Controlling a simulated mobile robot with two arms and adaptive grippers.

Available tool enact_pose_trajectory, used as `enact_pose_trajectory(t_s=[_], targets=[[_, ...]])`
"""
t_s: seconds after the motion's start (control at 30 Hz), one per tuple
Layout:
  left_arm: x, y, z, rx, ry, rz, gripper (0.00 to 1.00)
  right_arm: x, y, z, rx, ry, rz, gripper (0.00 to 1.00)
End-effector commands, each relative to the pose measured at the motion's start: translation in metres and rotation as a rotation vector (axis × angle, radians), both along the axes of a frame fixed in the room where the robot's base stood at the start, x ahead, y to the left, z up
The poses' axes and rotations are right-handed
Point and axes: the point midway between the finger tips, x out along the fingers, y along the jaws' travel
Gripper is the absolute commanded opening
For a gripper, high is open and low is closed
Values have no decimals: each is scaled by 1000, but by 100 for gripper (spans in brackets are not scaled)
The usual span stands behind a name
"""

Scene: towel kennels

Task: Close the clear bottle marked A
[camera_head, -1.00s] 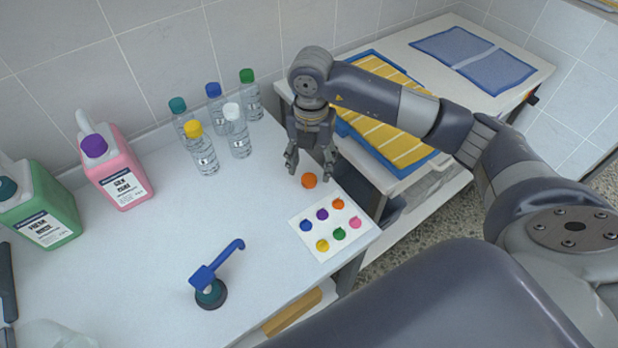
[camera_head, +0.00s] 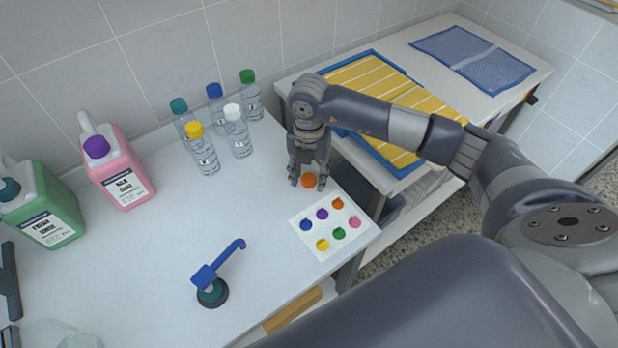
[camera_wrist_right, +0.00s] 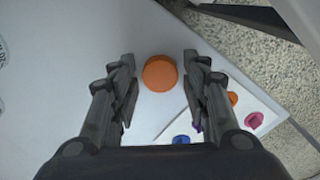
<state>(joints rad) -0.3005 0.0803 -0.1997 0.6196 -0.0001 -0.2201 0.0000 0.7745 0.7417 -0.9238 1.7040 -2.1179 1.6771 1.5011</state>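An orange cap (camera_head: 309,181) lies on the white table. My right gripper (camera_head: 308,183) is low over it, with the fingers open on either side. In the right wrist view the cap (camera_wrist_right: 160,73) shows between the fingertips (camera_wrist_right: 159,75), with a gap on both sides. Several clear bottles stand upright at the back, with yellow (camera_head: 204,157), white (camera_head: 238,137), teal (camera_head: 182,118), blue (camera_head: 216,105) and green (camera_head: 250,98) caps. Their labels are too small to read, so I cannot tell which is A. My left gripper is not in view.
A white card with coloured dots (camera_head: 331,226) lies close to the gripper. A blue-handled tool (camera_head: 218,268) stands in front. Pink (camera_head: 124,178) and green (camera_head: 45,213) jugs stand left. A clear object (camera_head: 55,335) is cut off bottom left. The table's middle is clear.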

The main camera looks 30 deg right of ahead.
Motion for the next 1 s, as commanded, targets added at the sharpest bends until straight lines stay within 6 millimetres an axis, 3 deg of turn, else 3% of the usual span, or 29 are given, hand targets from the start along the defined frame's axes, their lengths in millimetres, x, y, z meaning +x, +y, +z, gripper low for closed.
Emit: enact_pose_trajectory(t_s=[0.13, 0.57, 0.83, 1.0], targets=[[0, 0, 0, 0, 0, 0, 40, 0, 0, 0, 0, 0, 0, 23], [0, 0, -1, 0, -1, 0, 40, 1, 0, 3, 0, -3, 0, 22], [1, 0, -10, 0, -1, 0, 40, 2, 0, 34, 0, -7, 1, 22], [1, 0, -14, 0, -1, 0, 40, -29, 15, 36, 0, -1, 5, 22]])
